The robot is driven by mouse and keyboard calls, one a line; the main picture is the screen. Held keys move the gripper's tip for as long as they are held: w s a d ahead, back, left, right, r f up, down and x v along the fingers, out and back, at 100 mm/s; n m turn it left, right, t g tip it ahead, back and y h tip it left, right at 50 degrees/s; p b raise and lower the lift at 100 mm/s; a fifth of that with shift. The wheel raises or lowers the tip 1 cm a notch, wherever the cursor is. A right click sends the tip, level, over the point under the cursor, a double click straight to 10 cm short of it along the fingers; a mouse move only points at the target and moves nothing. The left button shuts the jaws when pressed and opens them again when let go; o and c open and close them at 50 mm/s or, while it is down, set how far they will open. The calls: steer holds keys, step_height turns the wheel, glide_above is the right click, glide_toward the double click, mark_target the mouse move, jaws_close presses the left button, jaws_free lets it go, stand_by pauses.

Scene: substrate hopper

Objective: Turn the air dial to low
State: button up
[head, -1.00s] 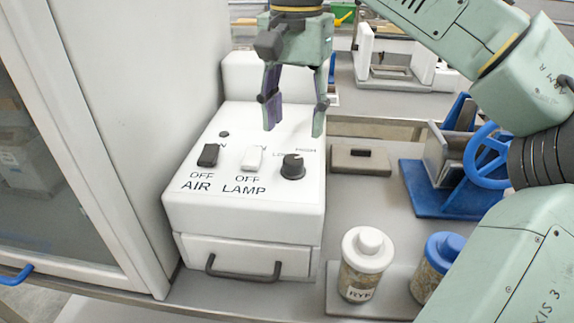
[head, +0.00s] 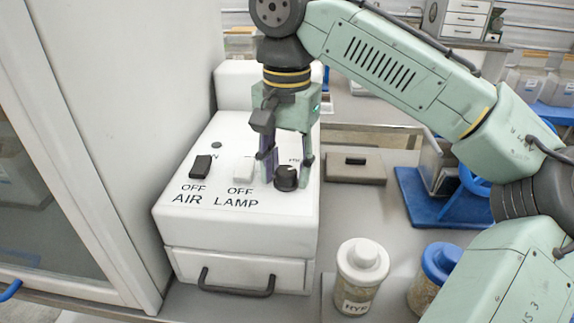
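The air dial (head: 286,178) is a round black knob on the sloped white top of the control box (head: 180,228), at the right of its row of controls. My gripper (head: 286,172) points down over it, its two dark fingers apart, one at the left side of the dial and one at the right. Whether the fingers touch the dial is not clear. They hide most of the LOW and HIGH labels. The dial's pointer direction is too small to read.
Left of the dial are the white lamp switch (head: 243,170) and black air switch (head: 201,166). A tall white cabinet (head: 130,120) stands close on the left. Lidded jars (head: 361,275) stand at front right; a grey block (head: 354,166) and blue stand (head: 435,203) lie right.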

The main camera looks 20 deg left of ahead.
steer(key=c, duration=0.8)
steer(key=shift+c, duration=0.2)
steer(key=shift+n, duration=0.3)
steer(key=n, duration=1)
steer(key=shift+n, duration=0.3)
steer(key=n, duration=1.2)
steer(key=shift+s+n, duration=0.1)
steer(key=shift+n, duration=0.3)
